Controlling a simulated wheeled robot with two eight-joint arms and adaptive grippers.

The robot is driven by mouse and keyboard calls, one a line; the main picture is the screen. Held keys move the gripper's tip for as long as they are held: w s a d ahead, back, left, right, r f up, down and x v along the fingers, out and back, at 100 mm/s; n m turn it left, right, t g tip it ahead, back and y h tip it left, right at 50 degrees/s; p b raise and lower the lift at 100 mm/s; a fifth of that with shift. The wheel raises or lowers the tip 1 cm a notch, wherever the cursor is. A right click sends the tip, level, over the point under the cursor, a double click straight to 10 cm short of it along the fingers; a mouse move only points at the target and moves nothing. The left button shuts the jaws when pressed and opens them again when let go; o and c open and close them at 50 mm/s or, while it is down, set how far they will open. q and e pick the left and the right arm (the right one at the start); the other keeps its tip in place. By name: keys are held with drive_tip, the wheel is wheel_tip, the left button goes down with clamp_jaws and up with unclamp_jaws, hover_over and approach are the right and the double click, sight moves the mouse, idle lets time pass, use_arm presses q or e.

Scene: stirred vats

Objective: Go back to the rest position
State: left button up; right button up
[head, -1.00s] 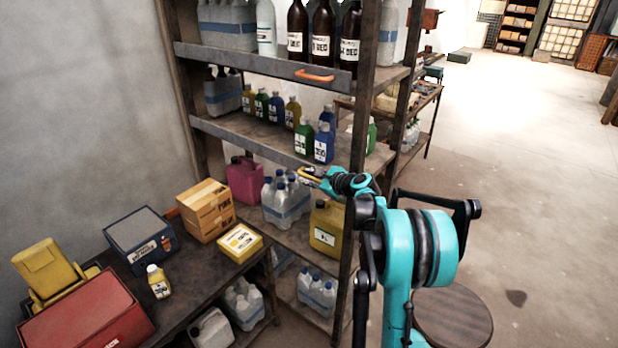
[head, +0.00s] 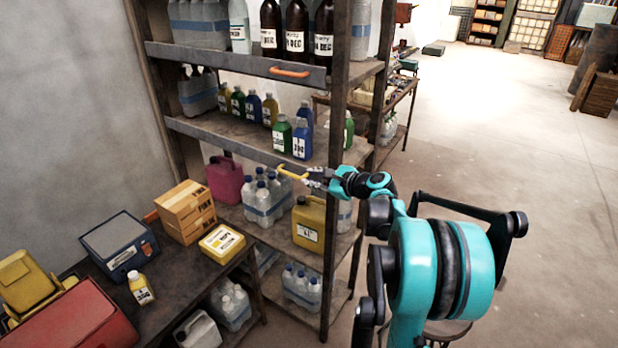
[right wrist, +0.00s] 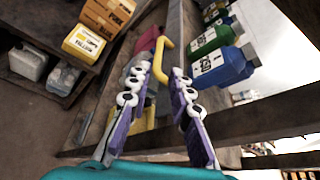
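My right gripper (head: 312,178) is beside the shelf rack, at the height of its middle board in the head view. Its two purple fingers stand apart in the right wrist view (right wrist: 160,82), with nothing clamped between them. A yellow bar handle (head: 291,173) is just left of the fingertips in the head view; in the right wrist view the handle (right wrist: 163,60) shows just ahead of the gap between the fingers. Whether a finger touches it I cannot tell. My left gripper is in no view.
The rack's upright post (head: 332,200) stands close to my right gripper. Blue (head: 302,138) and green bottles stand on the shelf above. A yellow canister (head: 309,222) is below. A dark table (head: 185,265) with boxes is at lower left. Open floor (head: 520,150) lies right.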

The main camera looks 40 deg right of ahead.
idle(0.4)
drive_tip(key=s+a+f+n+g+b, duration=0.15)
drive_tip(key=s+a+n, duration=0.35)
drive_tip(key=a, duration=0.5)
drive_tip(key=s+a+f+n+g+b, duration=0.1)
drive_tip(key=s+a+f+n+g, duration=0.15)
drive_tip(key=a+n, duration=0.55)
drive_tip(key=s+a+f+n+g+b, duration=0.1)
drive_tip(key=s+a+f+n, duration=0.2)
drive_tip(key=s, duration=0.3)
drive_tip(key=s+a+f+n+h+b, duration=0.1)
drive_tip(key=s+a+f+n, duration=0.2)
drive_tip(key=s+n, duration=0.3)
drive_tip(key=s+a+f+n+g+h, duration=0.1)
drive_tip(key=s+a+f+n, duration=0.3)
drive_tip(key=s, duration=0.3)
drive_tip(key=shift+s+a+n+g+b, duration=0.3)
drive_tip(key=shift+s+a+n+b, duration=0.1)
drive_tip(key=shift+n, duration=0.2)
